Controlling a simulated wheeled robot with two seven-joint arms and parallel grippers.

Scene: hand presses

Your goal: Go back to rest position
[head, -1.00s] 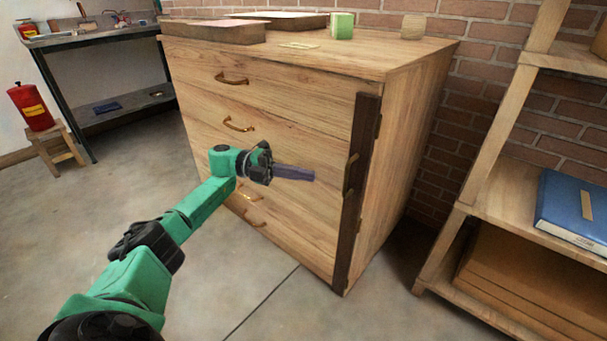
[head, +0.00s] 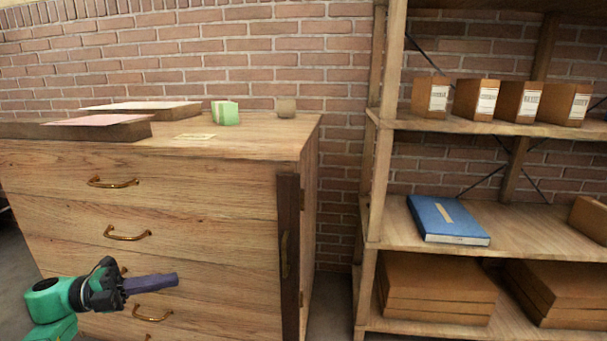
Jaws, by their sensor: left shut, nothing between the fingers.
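My left gripper (head: 160,283) shows at the lower left of the head view, on a green arm with a black wrist. Its purple-grey fingers are shut with nothing between them. It is in front of the lower drawers of the wooden cabinet (head: 220,210), pointing right. I cannot tell how far it is from the drawer fronts. My right gripper is not in view.
On the cabinet top are flat boxes (head: 95,130), a green block (head: 225,113) and a small round wooden piece (head: 286,108). At right a wooden shelf (head: 372,180) holds a blue binder (head: 447,220), upright box files (head: 472,100) and brown boxes (head: 430,290). A brick wall is behind.

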